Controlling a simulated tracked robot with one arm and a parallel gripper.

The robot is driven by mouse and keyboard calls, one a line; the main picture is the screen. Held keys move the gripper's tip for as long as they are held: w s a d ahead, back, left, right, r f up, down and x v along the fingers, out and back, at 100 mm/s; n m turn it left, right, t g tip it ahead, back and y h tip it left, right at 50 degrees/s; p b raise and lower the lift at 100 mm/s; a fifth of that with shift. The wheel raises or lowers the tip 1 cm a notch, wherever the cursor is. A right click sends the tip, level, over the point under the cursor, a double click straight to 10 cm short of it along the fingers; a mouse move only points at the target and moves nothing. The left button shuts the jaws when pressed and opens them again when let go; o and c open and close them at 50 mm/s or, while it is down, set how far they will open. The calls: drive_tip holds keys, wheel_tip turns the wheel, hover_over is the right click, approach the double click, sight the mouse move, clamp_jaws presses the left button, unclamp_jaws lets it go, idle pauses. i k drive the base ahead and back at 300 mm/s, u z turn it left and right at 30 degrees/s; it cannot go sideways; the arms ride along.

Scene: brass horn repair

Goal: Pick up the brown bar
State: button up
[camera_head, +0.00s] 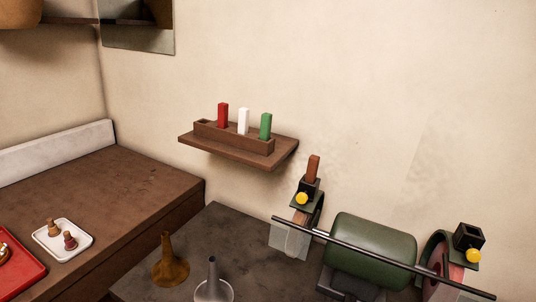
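The brown bar (313,168) stands upright, slightly tilted, in a black square holder (309,188) above the left wheel of a green bench machine (373,239). Its lower end is hidden inside the holder; its top part is exposed. A yellow knob (302,198) sits at the front of that holder. My gripper is not visible in this view, so its fingers and its place relative to the bar cannot be seen.
A wall shelf holds a wooden rack (234,140) with red (223,115), white (243,121) and green (265,126) bars; its left slot is empty. A dark rod (380,257) crosses the machine's front. The right holder (468,236) looks empty. Two funnel-like pieces (171,266) (213,285) stand nearby.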

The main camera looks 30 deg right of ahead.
sight(313, 162)
drive_tip(key=z, duration=0.15)
drive_tip(key=i, duration=1.1)
drive_tip(key=z, duration=0.4)
